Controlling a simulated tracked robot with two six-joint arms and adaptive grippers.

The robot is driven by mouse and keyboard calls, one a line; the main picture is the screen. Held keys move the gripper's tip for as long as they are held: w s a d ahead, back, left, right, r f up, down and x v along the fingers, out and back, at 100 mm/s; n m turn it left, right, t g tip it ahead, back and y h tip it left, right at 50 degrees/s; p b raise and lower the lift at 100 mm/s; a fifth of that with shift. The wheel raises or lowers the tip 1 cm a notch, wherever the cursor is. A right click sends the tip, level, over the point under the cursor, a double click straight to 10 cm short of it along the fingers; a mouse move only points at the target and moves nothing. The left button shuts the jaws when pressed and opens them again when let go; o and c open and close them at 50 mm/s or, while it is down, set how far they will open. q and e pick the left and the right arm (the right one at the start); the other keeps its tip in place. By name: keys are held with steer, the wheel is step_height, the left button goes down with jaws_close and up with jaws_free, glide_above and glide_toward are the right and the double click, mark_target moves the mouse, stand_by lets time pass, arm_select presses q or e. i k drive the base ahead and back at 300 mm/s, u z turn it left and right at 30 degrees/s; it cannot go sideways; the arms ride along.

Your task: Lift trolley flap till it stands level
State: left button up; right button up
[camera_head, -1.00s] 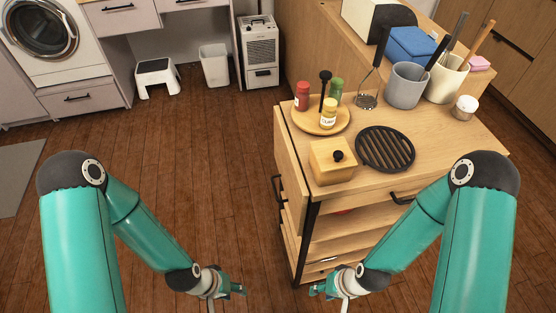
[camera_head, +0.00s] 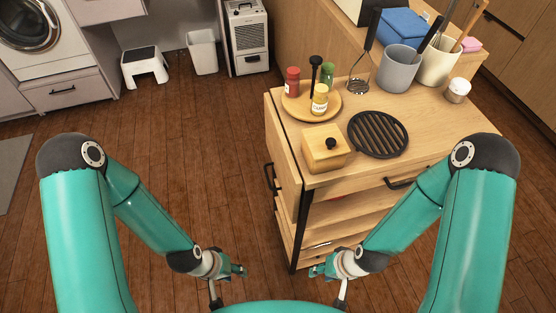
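The wooden trolley (camera_head: 455,146) stands right of centre. Its flap (camera_head: 283,150) hangs down along the trolley's left side, seen nearly edge-on, with a dark handle (camera_head: 270,178) on its outer face. My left gripper (camera_head: 240,270) is low in front of the trolley, left of its front leg and apart from the flap. My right gripper (camera_head: 315,270) is near the trolley's lower front, just right of that leg. Both look empty. Their fingers are too small to tell open from shut.
A round tray (camera_head: 293,114) with bottles, a wooden box (camera_head: 325,160), a black trivet (camera_head: 378,135) and utensil pots (camera_head: 398,72) stand on the trolley top. Floor left of the trolley is clear up to a white stool (camera_head: 145,65) and bin (camera_head: 202,52).

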mark_target(290, 180)
steer(key=z, duration=1.15)
steer(key=k, duration=1.35)
steer(key=u, duration=1.4)
steer(key=i, duration=1)
steer(key=u, duration=0.1)
